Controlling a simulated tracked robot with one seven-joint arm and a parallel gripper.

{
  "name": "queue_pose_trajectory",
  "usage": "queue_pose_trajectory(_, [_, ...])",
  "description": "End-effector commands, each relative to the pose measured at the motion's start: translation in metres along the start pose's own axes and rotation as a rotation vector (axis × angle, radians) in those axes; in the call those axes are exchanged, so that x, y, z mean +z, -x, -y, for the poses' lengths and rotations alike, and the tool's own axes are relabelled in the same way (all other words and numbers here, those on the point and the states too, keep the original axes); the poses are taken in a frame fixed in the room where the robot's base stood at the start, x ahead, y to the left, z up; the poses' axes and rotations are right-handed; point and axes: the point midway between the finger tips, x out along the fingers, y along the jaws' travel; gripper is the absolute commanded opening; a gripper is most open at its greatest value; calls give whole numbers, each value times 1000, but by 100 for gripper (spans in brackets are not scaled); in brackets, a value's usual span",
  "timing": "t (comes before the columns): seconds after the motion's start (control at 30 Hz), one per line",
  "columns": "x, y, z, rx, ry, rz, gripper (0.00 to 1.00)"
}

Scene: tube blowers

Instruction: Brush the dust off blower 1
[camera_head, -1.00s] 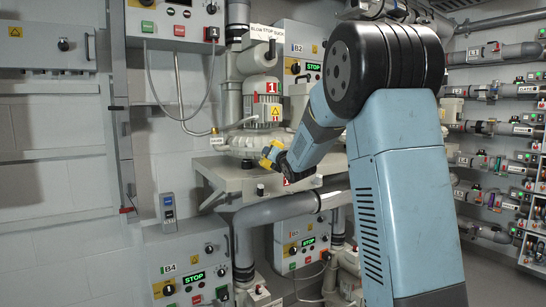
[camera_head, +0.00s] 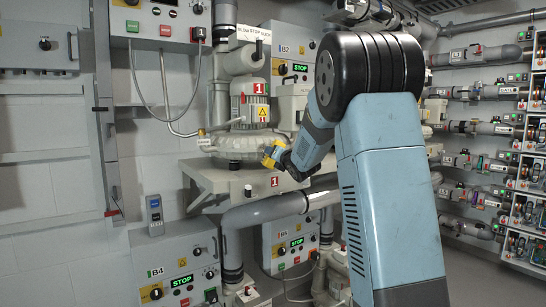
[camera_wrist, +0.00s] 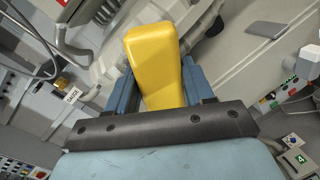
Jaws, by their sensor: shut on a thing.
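Blower 1 (camera_head: 249,102) is a grey motor with a red "1" label, standing upright on a wide pale round housing (camera_head: 232,147). It sits on a grey wall shelf (camera_head: 213,178) that also bears a red "1". My gripper (camera_head: 276,156) is at the housing's right front in the picture; I cannot tell whether anything touches it. In the wrist view my gripper (camera_wrist: 156,85) is shut on a yellow block-like handle (camera_wrist: 153,58). The handle's far end and any bristles are hidden. Dust on the blower is too fine to make out.
A hanging hose (camera_head: 165,105) loops left of the blower. Control box B2 (camera_head: 296,52) is behind it, and box B4 (camera_head: 178,265) is below left. A thick grey pipe (camera_head: 268,210) runs under the shelf. Pipe racks (camera_head: 490,125) line the right.

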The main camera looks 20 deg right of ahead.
Motion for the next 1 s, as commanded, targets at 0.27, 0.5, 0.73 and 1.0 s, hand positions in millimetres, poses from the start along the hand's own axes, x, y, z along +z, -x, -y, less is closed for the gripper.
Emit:
queue_pose_trajectory(0.27, [8, -1, 14, 0, 0, 0, 28])
queue_pose_trajectory(0.5, [13, 0, 12, 0, 0, 1, 28])
queue_pose_trajectory(0.73, [20, 1, 6, 1, 0, 0, 28])
queue_pose_trajectory(1.0, [11, -1, -10, 1, -1, -1, 28])
